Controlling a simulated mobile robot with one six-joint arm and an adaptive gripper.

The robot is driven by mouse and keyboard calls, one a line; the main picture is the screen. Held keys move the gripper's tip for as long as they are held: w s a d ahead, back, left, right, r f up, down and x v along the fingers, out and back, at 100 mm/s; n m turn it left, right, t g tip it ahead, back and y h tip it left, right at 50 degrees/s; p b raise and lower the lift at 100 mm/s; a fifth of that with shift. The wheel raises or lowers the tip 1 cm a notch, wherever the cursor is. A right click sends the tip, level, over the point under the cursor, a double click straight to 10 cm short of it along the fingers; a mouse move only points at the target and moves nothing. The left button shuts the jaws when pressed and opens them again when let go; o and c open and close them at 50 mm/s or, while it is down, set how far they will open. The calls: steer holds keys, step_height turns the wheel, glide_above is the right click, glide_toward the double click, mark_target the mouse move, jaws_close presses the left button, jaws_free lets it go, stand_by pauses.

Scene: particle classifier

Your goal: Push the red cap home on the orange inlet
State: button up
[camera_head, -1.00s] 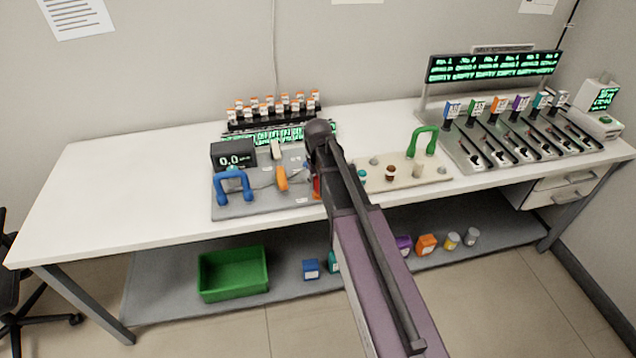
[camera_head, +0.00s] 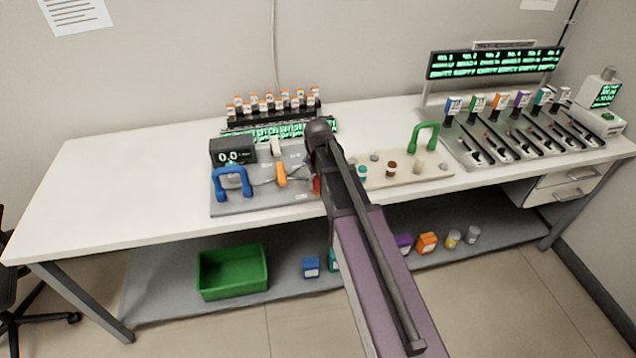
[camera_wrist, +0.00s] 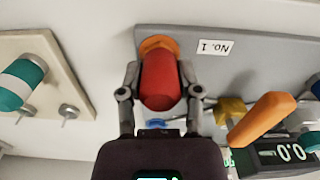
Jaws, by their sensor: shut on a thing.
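The red cap (camera_wrist: 160,82) is between the two fingers of my gripper (camera_wrist: 160,95) in the wrist view, and the fingers are shut on it. The orange inlet (camera_wrist: 158,43) shows as a rim at the far end of the cap, on the grey plate near a "No. 1" label. The cap lines up with the inlet and covers most of it; I cannot tell whether a gap is left between them. In the head view my arm hides most of this spot, and only a sliver of the red cap (camera_head: 316,186) shows beside it.
The grey plate (camera_head: 240,208) also bears an orange lever (camera_head: 281,175), a blue handle (camera_head: 233,181) and a 0.0 display (camera_head: 232,154). A beige board (camera_head: 435,177) with a green handle (camera_head: 425,138) lies to the right. The table's left part is clear.

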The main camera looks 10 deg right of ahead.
steer(key=o, duration=1.1)
steer(key=shift+r, duration=0.1)
step_height(320, 180, up, 9)
steer(key=p, duration=0.9)
stand_by(0.5)
steer(key=shift+m, duration=0.5)
steer(key=s, duration=1.6)
